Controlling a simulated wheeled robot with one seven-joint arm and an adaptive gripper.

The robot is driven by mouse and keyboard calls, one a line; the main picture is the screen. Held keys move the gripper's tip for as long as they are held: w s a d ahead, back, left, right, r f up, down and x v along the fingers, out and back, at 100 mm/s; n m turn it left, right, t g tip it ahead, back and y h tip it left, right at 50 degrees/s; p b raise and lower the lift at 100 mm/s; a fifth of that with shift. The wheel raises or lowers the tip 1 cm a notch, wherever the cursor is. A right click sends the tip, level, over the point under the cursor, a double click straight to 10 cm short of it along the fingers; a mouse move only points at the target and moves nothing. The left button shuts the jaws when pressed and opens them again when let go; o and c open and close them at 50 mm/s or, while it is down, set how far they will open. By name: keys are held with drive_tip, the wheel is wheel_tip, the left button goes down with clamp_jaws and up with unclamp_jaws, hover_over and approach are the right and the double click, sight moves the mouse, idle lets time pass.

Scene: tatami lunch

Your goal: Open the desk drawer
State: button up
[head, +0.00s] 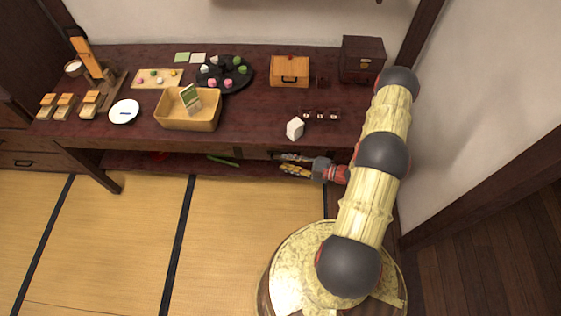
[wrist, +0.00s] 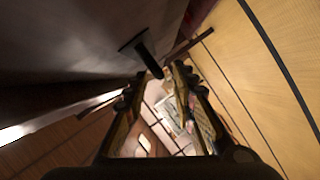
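The desk (head: 260,122) has a dark reddish-brown top. Its drawer front is mostly hidden under the front edge in the head view. In the wrist view a dark bar handle (wrist: 142,50) stands out from a dark, smooth front (wrist: 85,45), which seems to be the drawer. My gripper (head: 283,163) is just in front of the desk edge, right of the middle, pointing left. In the wrist view my gripper (wrist: 160,72) has its fingers apart, with nothing held. The handle's near end shows close to the fingertips; I cannot tell whether they touch.
A white box-like piece (head: 295,128) stands near the desk's front edge. A basket (head: 188,118), a dark round tray (head: 240,84) and a wooden box (head: 289,70) stand on top. Tatami floor (head: 120,230) is clear at front left. A wall is close on the right.

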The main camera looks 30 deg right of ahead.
drive_tip(key=shift+b+x, duration=0.35)
drive_tip(key=shift+x, duration=1.45)
drive_tip(key=shift+c, duration=0.2)
clamp_jaws()
drive_tip(key=shift+s, duration=0.1)
